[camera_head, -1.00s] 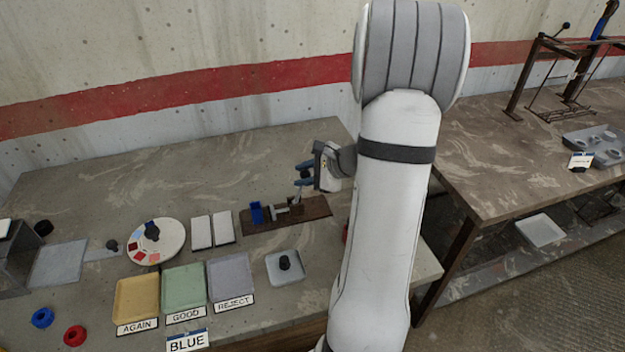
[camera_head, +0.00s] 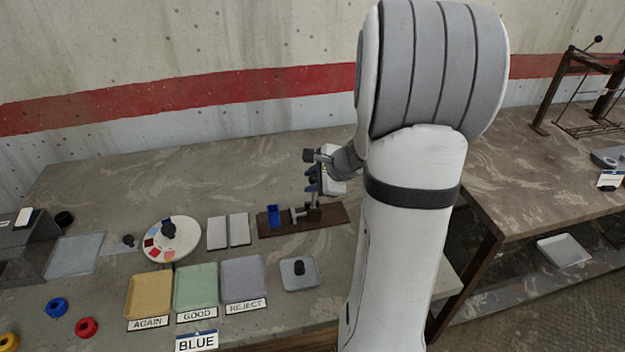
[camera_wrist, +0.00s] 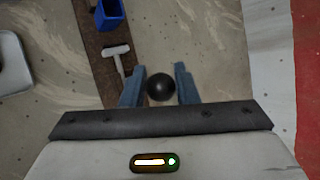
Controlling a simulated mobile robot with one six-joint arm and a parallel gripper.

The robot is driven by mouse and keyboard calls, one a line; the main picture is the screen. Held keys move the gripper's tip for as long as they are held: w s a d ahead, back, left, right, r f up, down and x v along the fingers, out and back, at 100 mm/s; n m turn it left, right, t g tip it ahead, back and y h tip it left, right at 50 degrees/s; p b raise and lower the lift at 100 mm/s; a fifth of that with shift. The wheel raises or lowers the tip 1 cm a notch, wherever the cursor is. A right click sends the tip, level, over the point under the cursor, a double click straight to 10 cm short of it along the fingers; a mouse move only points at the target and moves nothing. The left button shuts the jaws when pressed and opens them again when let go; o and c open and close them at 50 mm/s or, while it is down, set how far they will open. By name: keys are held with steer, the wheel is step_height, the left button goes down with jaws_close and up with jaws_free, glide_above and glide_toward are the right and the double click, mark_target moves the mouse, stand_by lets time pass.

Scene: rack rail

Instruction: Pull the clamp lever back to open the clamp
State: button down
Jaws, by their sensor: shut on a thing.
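The clamp sits on a dark brown board (camera_head: 338,214), with a light grey plunger with a crossbar (camera_head: 297,215) and a blue block (camera_head: 273,215) at the board's left part. The clamp lever (camera_head: 314,199) stands about upright at the clamp. My gripper (camera_head: 312,180) is at its top, with the blue fingers on both sides. In the wrist view, the lever's round black knob (camera_wrist: 160,87) sits between the fingertips of my gripper (camera_wrist: 160,84). The grey plunger (camera_wrist: 117,60) and the blue block (camera_wrist: 110,14) show beyond it. The lever's shaft is hidden under the knob there.
Two pale plates (camera_head: 228,232) and a round dial with coloured patches (camera_head: 171,240) lie left of the board. Yellow, green and grey-violet trays (camera_head: 243,278) stand in front. A grey plate with a black knob (camera_head: 299,272) is nearer. The table behind the board is clear.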

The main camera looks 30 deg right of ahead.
steer(key=c, duration=1.2)
jaws_free()
steer(key=shift+d+f, duration=0.1)
steer(key=shift+f, duration=0.05)
steer(key=v, duration=0.7)
steer(key=shift+s+r+p, duration=0.3)
